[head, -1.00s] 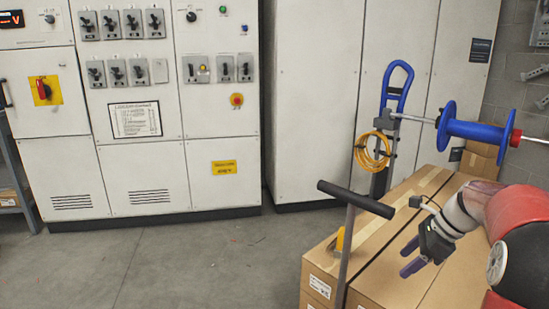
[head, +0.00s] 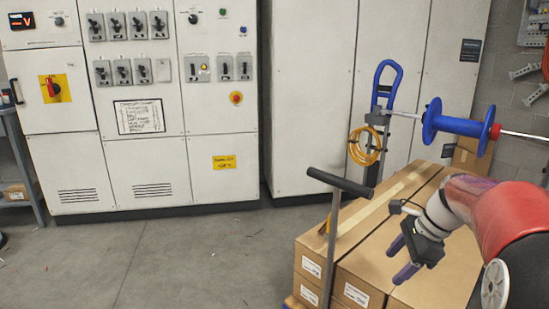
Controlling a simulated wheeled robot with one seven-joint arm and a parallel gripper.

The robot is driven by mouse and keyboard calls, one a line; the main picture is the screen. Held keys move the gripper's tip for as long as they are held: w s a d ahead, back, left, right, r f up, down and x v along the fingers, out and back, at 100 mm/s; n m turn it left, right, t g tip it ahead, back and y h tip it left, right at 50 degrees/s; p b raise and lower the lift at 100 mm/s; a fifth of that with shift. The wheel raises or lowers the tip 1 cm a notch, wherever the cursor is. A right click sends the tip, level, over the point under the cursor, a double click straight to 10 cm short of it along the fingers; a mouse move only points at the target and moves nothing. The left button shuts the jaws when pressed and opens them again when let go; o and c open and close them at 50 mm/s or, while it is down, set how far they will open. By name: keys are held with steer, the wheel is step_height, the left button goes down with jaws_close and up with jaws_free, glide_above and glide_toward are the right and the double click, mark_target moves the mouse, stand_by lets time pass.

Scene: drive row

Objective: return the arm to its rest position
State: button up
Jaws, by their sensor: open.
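My arm (head: 510,215) reaches in from the right edge, with a red and black upper part and a grey wrist. My gripper (head: 398,259) has two purple fingers, spread apart with nothing between them. It points to the left and slightly down, in front of the cardboard boxes as the head view shows them. I cannot tell its exact height above the boxes.
Cardboard boxes (head: 365,222) stand at the lower right beside a cart handle (head: 340,181). Behind them is a blue hand truck (head: 387,80) with a yellow cable coil (head: 367,146) and a blue reel (head: 455,124). Electrical cabinets (head: 140,160) line the back.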

steer(key=s+a+n+t+h, duration=0.1)
steer(key=s+a+n+h, duration=0.1)
steer(key=s+a+n, duration=0.4)
steer(key=s+a+n+t+h, duration=0.2)
steer(key=s+a+n, duration=0.4)
steer(key=s+n, duration=0.7)
steer(key=shift+s+f, duration=0.15)
steer(key=shift+s, duration=1.05)
